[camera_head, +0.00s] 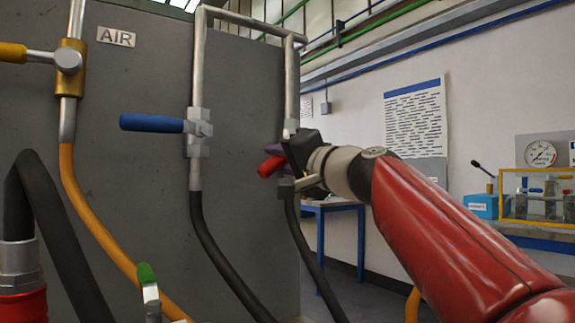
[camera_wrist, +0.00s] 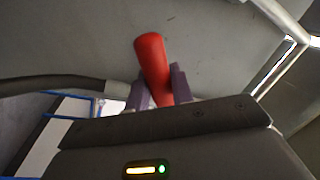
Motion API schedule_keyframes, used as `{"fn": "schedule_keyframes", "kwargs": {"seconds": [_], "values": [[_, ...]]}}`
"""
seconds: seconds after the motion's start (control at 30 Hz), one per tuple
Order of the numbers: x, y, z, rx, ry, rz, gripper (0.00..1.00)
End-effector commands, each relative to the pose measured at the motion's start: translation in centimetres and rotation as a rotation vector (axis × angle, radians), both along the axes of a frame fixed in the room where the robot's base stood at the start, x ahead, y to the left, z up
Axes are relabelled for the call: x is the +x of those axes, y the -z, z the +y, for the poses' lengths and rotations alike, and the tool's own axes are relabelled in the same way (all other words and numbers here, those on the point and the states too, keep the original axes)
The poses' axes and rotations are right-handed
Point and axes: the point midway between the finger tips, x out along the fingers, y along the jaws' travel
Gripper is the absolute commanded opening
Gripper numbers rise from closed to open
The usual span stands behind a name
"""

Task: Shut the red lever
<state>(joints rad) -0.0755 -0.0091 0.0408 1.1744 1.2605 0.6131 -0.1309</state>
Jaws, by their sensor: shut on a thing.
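The red lever (camera_head: 268,167) sits on the right-hand vertical pipe of the grey panel. In the head view its handle end sticks out to the left, tilted slightly down. My gripper (camera_head: 279,161) reaches in from the right, and its dark body hides most of the valve. In the wrist view the red handle (camera_wrist: 152,58) rises between the two purple fingers of my gripper (camera_wrist: 161,85), which are shut on it. The handle's tip stands out beyond the fingers.
A blue lever (camera_head: 152,123) lies level on the pipe to the left. A yellow lever (camera_head: 22,54) is at far left beside the AIR sign (camera_head: 116,37), with a green-tipped handle (camera_head: 147,275) below. Black hoses (camera_head: 223,258) hang down. A blue table (camera_head: 338,206) stands behind.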

Motion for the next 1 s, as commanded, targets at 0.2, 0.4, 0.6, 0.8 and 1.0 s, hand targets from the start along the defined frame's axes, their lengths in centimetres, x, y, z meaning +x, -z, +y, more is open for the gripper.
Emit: {"fn": "schedule_keyframes", "kwargs": {"seconds": [0.2, 0.4, 0.6, 0.8, 1.0], "values": [[-0.5, -1.8, 0.6, 0.168, -0.001, 0.112, 0.0], [-0.7, -3.1, 0.9, 0.308, -0.001, 0.205, 0.0], [-0.7, -4.0, 0.9, 0.414, 0.0, 0.277, 0.0], [-0.6, -4.4, 0.9, 0.478, 0.001, 0.322, 0.0], [-0.6, -4.6, 0.9, 0.509, 0.001, 0.34, 0.0]]}}
